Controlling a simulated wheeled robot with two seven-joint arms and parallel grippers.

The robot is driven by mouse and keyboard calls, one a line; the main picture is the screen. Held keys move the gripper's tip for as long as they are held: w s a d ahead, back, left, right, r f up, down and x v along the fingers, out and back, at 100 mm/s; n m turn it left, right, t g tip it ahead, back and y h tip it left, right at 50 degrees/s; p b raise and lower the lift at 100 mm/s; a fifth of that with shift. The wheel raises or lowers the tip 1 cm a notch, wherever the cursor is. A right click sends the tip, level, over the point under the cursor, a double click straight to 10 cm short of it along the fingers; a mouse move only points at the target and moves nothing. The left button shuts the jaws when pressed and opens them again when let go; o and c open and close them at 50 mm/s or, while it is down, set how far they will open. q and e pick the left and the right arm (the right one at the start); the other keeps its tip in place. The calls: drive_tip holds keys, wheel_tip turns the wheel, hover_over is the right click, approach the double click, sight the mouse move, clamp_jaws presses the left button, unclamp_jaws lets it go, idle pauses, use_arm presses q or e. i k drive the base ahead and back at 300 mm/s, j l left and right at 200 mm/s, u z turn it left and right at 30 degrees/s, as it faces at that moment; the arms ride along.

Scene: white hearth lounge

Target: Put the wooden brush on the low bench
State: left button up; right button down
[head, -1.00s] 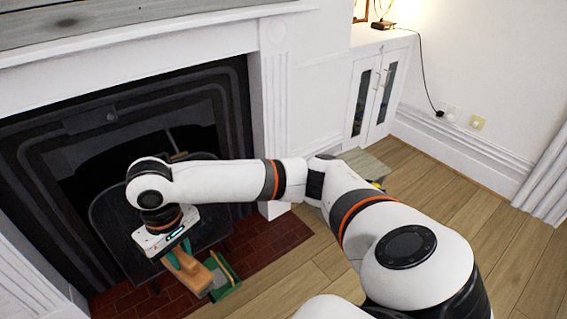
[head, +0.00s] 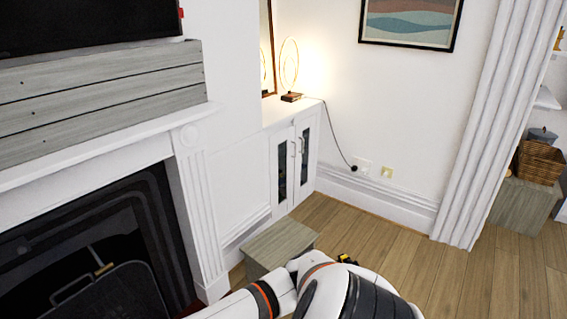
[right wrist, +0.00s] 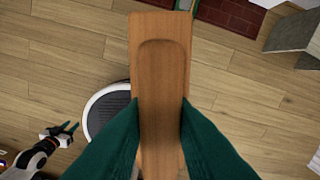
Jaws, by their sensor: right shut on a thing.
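The wooden brush (right wrist: 160,75) is a flat brown block with a rounded recess, between the green fingers of my right gripper (right wrist: 160,118). My right gripper is shut on it, above the wood floor; both are out of the head view. The low bench (head: 280,243) is a grey plank-topped box beside the fireplace in the head view, partly hidden by my right arm. A grey block, probably this bench, shows at the top right of the right wrist view (right wrist: 278,32). My left gripper (right wrist: 73,128) is small at the left of that view, open and empty.
The fireplace (head: 100,250) and its white surround lie left of the bench. A white cabinet (head: 293,160) stands behind it. A small yellow and black thing (head: 346,259) is beside my arm. Bare floor (head: 390,240) lies right. A wicker basket (head: 540,162) sits on another grey box (head: 522,208).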

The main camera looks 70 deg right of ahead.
sight(265, 253)
drive_tip(key=l, duration=1.3)
drive_tip(key=i+l, duration=0.1)
drive_tip(key=l, duration=1.25)
drive_tip(key=z, duration=0.05)
